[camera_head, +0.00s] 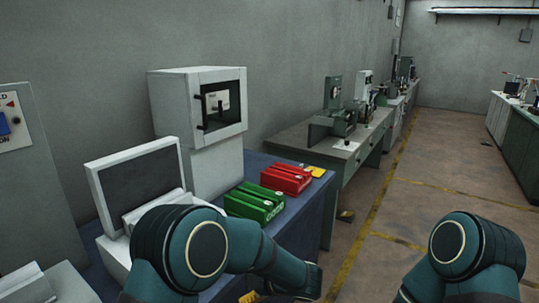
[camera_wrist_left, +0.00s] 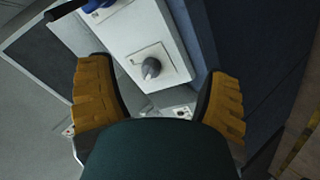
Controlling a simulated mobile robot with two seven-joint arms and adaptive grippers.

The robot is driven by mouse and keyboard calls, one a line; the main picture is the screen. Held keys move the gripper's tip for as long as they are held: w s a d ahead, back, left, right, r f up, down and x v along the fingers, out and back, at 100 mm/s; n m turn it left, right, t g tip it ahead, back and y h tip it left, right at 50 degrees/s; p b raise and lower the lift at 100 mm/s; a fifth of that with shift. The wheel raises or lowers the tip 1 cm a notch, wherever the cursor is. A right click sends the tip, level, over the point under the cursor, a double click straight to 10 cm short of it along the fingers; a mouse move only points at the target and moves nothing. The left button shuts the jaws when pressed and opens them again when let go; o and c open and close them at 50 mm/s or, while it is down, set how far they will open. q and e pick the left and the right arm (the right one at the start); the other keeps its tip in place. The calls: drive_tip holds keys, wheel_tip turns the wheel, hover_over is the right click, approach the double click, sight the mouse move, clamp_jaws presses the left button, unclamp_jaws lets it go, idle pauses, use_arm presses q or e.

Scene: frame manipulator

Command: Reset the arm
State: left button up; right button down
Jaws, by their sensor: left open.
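My left arm (camera_head: 200,250) bends across the lower middle of the head view, in front of the blue-topped bench. A small yellow part, likely a finger of my left gripper (camera_head: 250,297), shows at the bottom edge. In the left wrist view the left gripper (camera_wrist_left: 160,85) has its two yellow fingers wide apart, with nothing between them. Beyond them is a white panel with a grey knob (camera_wrist_left: 151,68). My right arm (camera_head: 465,250) shows at the lower right, and its gripper is out of view.
The bench (camera_head: 290,222) holds a grey-screened device (camera_head: 140,178), a white cabinet (camera_head: 185,105), a green box (camera_head: 255,203) and a red box (camera_head: 286,178). A workbench (camera_head: 350,150) with machines stands behind. Open floor (camera_head: 440,185) lies at the right.

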use_arm(q)
drive_tip(key=s+a+f+m+t+h, duration=0.1)
drive_tip(key=a+f+m+h, duration=0.1)
drive_tip(key=f+m+h, duration=0.3)
drive_tip(key=s+a+f+m+t+h, duration=0.1)
drive_tip(key=a+f+m+h, duration=0.15)
drive_tip(key=f+m, duration=0.4)
drive_tip(key=s+f+m+g+h, duration=0.3)
drive_tip(key=s+f+m, duration=0.1)
drive_tip(key=s, duration=0.6)
drive_tip(key=s+f+m+g+h, duration=0.3)
drive_tip(key=s+m+g, duration=0.1)
drive_tip(key=s, duration=0.7)
drive_tip(key=shift+s+d+f+m, duration=0.3)
drive_tip(key=shift+d+f+m, duration=0.05)
drive_tip(key=shift+d+m, duration=0.1)
